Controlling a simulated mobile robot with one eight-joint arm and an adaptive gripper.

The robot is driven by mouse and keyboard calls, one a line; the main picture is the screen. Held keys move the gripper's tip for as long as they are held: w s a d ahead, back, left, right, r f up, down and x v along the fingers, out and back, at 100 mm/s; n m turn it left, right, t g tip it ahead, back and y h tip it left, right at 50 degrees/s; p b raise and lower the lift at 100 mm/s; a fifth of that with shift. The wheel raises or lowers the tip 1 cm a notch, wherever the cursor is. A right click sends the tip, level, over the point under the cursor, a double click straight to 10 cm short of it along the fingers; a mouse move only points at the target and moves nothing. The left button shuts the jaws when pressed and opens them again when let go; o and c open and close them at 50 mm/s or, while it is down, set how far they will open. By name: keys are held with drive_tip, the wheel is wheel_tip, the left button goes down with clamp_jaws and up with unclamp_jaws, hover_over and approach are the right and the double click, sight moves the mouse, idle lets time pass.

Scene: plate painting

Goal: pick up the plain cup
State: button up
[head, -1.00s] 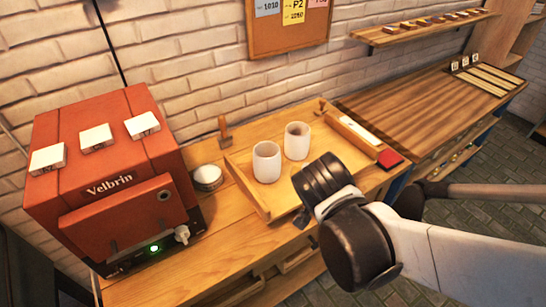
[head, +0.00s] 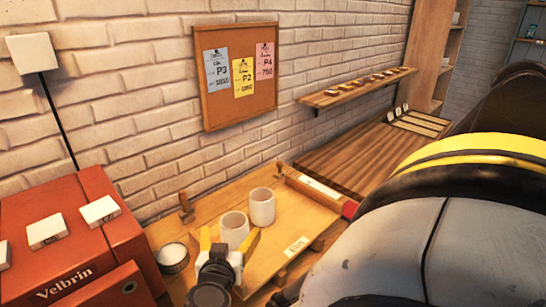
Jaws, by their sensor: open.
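Two off-white cups stand upright on a wooden tray (head: 283,228). The nearer left cup (head: 235,222) is partly hidden at its lower side by my gripper. The other cup (head: 262,206) stands just behind it to the right, fully visible. Both look plain from here, with no marking that sets one apart. My gripper (head: 229,236) is open, its yellow fingers spread on either side of the left cup in the picture. Whether the fingers reach around the cup or stop in front of it, I cannot tell. Nothing is held.
A red Velbrin oven (head: 75,240) with white blocks on top stands at left. A small round white-topped container (head: 172,256) sits between oven and tray. A label card (head: 296,246) is at the tray's front. A brick wall with a notice board (head: 237,75) rises behind.

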sight(236, 216)
drive_tip(key=b+x, duration=0.2)
drive_tip(key=x, duration=0.4)
drive_tip(key=shift+r, duration=0.1)
drive_tip(key=c, duration=1.5)
